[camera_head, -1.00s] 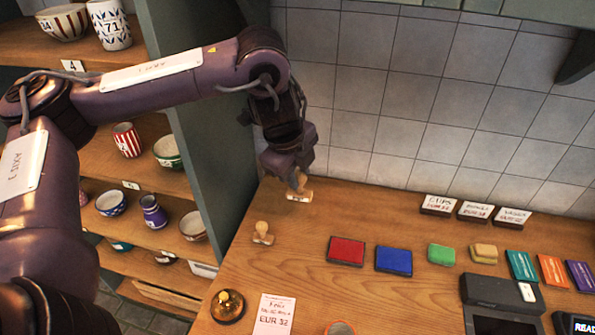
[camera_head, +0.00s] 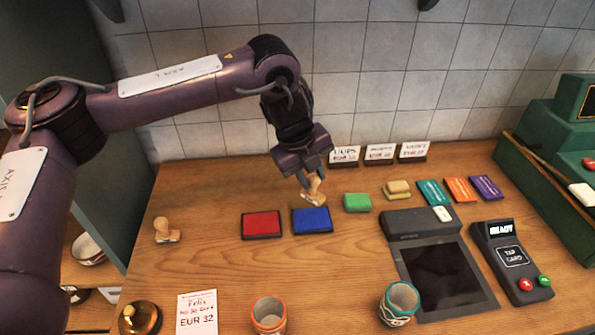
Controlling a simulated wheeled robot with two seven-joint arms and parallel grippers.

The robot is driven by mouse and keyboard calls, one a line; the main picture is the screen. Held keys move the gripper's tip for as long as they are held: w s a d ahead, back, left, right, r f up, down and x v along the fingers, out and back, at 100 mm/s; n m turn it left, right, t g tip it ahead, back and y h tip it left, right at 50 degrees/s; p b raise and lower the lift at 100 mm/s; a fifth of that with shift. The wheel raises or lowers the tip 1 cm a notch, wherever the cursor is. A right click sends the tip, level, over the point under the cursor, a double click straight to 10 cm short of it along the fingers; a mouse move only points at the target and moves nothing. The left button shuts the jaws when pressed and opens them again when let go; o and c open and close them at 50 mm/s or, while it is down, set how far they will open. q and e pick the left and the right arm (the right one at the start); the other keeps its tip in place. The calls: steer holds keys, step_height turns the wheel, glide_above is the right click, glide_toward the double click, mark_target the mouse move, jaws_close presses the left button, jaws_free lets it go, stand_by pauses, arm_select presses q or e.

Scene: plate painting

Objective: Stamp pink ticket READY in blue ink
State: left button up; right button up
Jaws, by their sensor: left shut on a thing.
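My left gripper (camera_head: 308,174) is shut on a wooden stamp (camera_head: 314,195), held tilted at the far edge of the blue ink pad (camera_head: 312,221). I cannot tell whether the stamp touches the pad, and its face is hidden. A second wooden stamp (camera_head: 165,232) stands on the counter at the left. A pale pinkish ticket (camera_head: 197,313) reading "Felix" and "EUR 32" lies at the front left. I see no stamp mark on its visible part. My right gripper is not in view.
A red ink pad (camera_head: 262,225) lies left of the blue one, a green block (camera_head: 357,202) to the right. A brass bell (camera_head: 140,318), an orange-rimmed cup (camera_head: 268,314) and a teal cup (camera_head: 399,302) stand in front. A dark screen (camera_head: 444,274) and card reader (camera_head: 511,257) are at right.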

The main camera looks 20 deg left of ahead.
mark_target(310, 191)
arm_select(q)
steer(key=shift+f+b, duration=2.4)
steer(key=shift+f, duration=0.6)
steer(key=shift+f+b, duration=0.3)
steer(key=shift+f, duration=0.25)
steer(key=shift+s+f, duration=0.1)
steer(key=shift+f, duration=0.05)
step_height(310, 191, up, 2)
steer(key=shift+p, duration=0.95)
steer(key=shift+r+p, duration=2.05)
steer(key=shift+r, duration=0.6)
